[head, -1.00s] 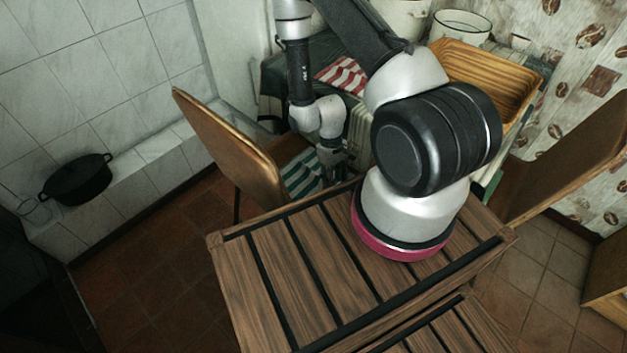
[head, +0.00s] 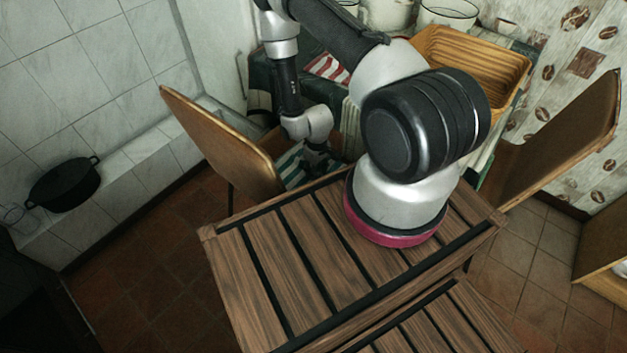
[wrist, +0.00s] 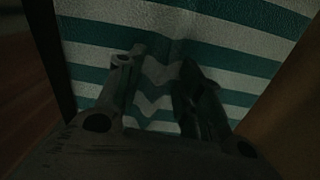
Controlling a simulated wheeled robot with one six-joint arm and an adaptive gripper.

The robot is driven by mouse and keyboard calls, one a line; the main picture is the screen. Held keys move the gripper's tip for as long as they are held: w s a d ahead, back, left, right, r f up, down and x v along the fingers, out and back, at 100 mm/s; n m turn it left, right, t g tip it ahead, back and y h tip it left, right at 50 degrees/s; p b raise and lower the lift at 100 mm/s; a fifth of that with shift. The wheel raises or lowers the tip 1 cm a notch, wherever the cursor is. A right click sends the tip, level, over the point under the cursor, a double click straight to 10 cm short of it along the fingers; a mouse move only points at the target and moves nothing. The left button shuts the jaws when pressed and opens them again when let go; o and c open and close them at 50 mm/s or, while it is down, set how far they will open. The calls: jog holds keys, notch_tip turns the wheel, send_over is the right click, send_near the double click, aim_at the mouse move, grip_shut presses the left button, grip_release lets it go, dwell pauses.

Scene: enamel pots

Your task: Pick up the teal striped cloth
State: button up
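The teal and white striped cloth (head: 292,172) lies behind the near left chair's back, apparently on its seat, partly hidden by the chair back and my gripper. My gripper (head: 318,160) is down at the cloth, dark and small in the head view. In the wrist view the cloth (wrist: 230,38) spreads broadly under my gripper (wrist: 160,68). The fingertips stand a little apart with bunched cloth between them, its stripes bent into zigzags there. A crease runs from the fingers into the flatter cloth. My gripper looks shut on this fold.
The wooden chair back (head: 222,140) stands close left of my gripper. Behind is a table with a red striped cloth (head: 328,68), a wicker basket (head: 470,62) and pale pots (head: 447,14). Another chair (head: 565,140) stands right. A black pot (head: 64,184) sits on the tiled ledge.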

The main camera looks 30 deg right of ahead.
grip_shut()
jog(key=shift+r, duration=0.1)
dwell(0.3)
